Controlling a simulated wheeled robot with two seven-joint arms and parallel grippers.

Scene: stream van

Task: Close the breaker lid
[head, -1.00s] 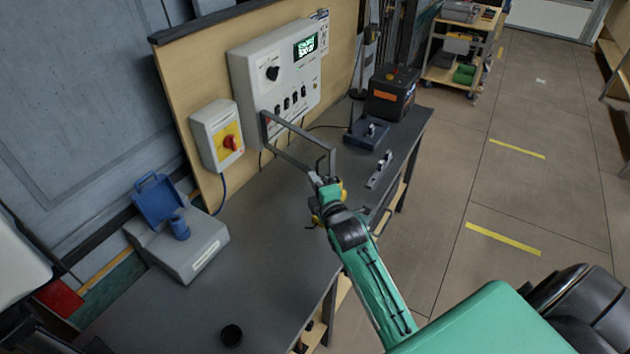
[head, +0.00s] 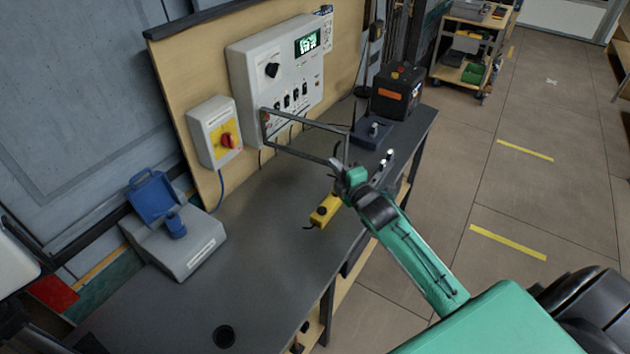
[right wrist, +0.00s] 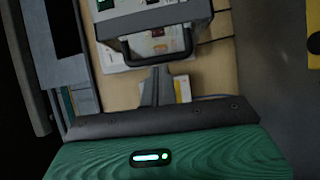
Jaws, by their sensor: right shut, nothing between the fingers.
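The breaker lid is a grey see-through frame (head: 305,121) on the white control box (head: 247,75). It stands open, sticking out from the box's lower left over the bench. The row of black breakers (head: 295,94) shows uncovered beside it. My right gripper (head: 339,171) is shut and empty at the lid's lower outer corner, apparently touching it. In the right wrist view the shut fingers (right wrist: 156,88) point up at a dark handle-like bar (right wrist: 160,60); contact there is unclear. My left gripper is not in view.
A yellow pendant (head: 324,211) lies on the dark bench (head: 270,240) below my right gripper. A switch box with a red knob (head: 214,135) is left of the control box. A blue-lidded grey device (head: 180,250) sits further left. A black battery box (head: 397,95) stands behind.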

